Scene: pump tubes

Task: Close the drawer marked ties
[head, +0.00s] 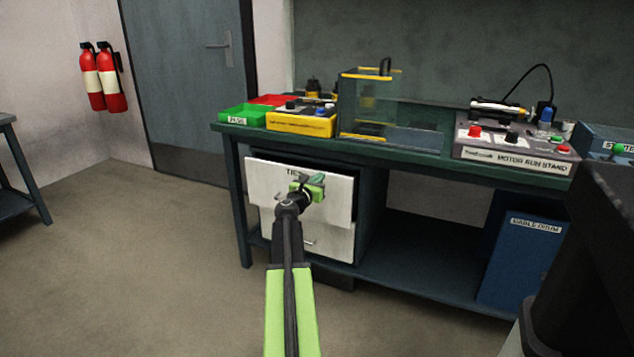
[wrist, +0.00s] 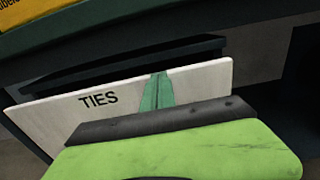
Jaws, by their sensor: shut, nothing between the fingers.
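The drawer marked TIES (head: 265,180) is the upper white front of the cabinet under the bench. It stands out a little from the cabinet, with a dark gap above its top edge. In the wrist view its white front (wrist: 60,119) shows the word TIES at the left. My gripper (head: 315,181) is in front of the drawer's upper middle, shut and empty. In the wrist view the gripper's green fingertips (wrist: 157,90) overlap the white front; I cannot tell whether they touch it. The drawer's handle is hidden behind my arm.
A lower white drawer (head: 335,243) is beneath it. The bench top (head: 400,150) overhangs the cabinet and carries trays, a clear guard (head: 365,105) and a motor run stand (head: 515,145). A blue cable drum box (head: 520,262) stands at the right.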

